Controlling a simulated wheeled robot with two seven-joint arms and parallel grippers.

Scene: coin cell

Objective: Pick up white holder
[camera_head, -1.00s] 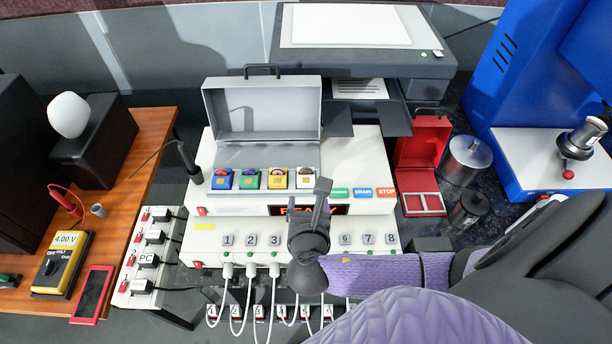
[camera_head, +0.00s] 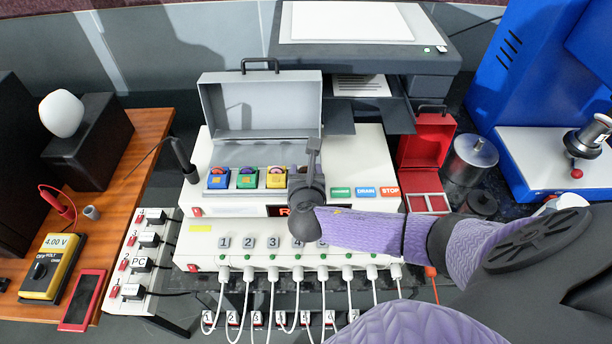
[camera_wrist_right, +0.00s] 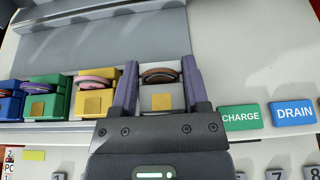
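The white holder (camera_wrist_right: 161,97) carries a brown-rimmed disc and a tan square on its front, and stands at the right end of the holder row. My right gripper (camera_wrist_right: 160,80) reaches down with one finger on each side of it, close to its sides; I cannot tell whether they touch it. In the head view my right gripper (camera_head: 308,168) hides most of the white holder. The left gripper is not in view.
Blue (camera_head: 218,179), green (camera_head: 247,178) and yellow (camera_head: 276,178) holders stand in a row to the left. The open grey lid (camera_head: 262,105) rises behind. CHARGE (camera_wrist_right: 241,118) and DRAIN (camera_wrist_right: 293,113) buttons sit right of my gripper. An open red box (camera_head: 424,150) stands farther right.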

